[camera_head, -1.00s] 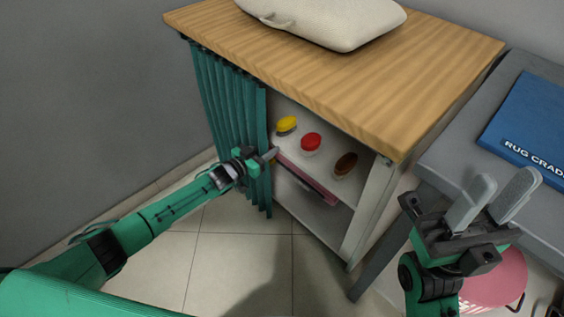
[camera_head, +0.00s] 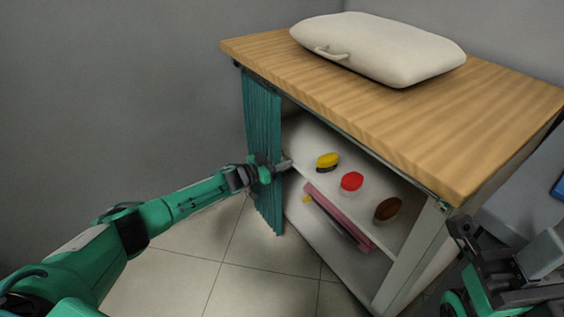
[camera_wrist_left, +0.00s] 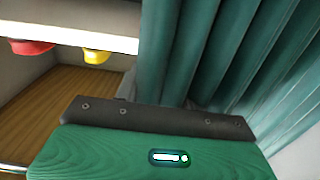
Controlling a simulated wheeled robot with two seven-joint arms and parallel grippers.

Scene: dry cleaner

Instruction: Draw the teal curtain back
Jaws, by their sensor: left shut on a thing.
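The teal curtain (camera_head: 262,112) hangs gathered in narrow folds at the left end of the cabinet (camera_head: 408,262) front. Most of the cabinet opening to its right is uncovered. My left gripper (camera_head: 281,166) is shut on the curtain's right edge, about midway down; the fingers are small and partly hidden. In the left wrist view the curtain (camera_wrist_left: 220,45) fills the middle and right, close past the green gripper housing. My right gripper (camera_head: 540,255) is at the lower right, cut off by the frame edge, away from the curtain, with its jaw gap unclear.
The cabinet shelf holds a yellow item (camera_head: 328,160), a red item (camera_head: 351,181) and a brown item (camera_head: 388,208). A pink flat item (camera_head: 338,215) is below. A cream cushion-like case (camera_head: 380,48) lies on the wooden top (camera_head: 440,115). Grey furniture (camera_head: 520,215) stands at right.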

